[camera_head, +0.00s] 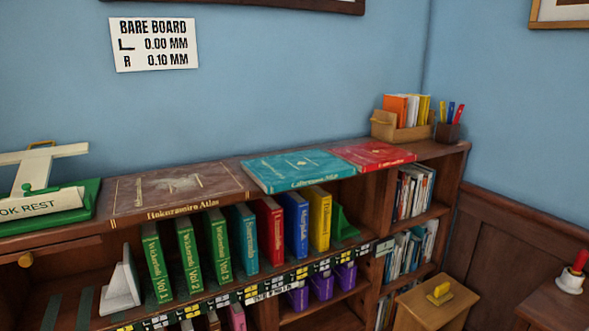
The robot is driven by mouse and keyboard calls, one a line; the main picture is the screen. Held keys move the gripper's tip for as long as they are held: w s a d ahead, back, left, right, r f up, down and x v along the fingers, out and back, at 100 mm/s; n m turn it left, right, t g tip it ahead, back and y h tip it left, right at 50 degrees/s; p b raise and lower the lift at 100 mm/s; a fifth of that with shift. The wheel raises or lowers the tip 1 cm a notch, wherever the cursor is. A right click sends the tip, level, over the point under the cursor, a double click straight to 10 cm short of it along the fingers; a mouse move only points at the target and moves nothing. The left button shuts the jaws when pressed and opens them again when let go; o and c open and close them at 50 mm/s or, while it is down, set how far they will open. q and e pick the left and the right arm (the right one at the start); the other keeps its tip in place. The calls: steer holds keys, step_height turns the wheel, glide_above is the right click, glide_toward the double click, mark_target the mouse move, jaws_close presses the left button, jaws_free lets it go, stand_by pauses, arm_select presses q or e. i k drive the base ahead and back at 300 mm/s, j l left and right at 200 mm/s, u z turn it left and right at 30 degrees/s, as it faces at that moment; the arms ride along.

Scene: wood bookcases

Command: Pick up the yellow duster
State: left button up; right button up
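Neither of my grippers is in view.
The bookcase (436,155) bears a brown atlas (125,196) with a pale dusty patch, a teal book (265,175) and a red book (373,154). A green book rest (85,207) stands left. A red-handled bell (571,279) is at far right on a wooden surface.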

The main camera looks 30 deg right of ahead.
mark_target(441, 294)
steer(key=z, duration=1.95)
steer(key=u, duration=1.3)
steer(key=z, duration=1.3)
steer(key=i+j+z, duration=0.1)
steer(key=i+z, duration=0.15)
steer(key=i, duration=0.15)
steer(key=i+j+z, duration=0.15)
steer(key=i+z, duration=0.15)
steer(key=i+j+z, duration=0.25)
steer(key=i, duration=0.2)
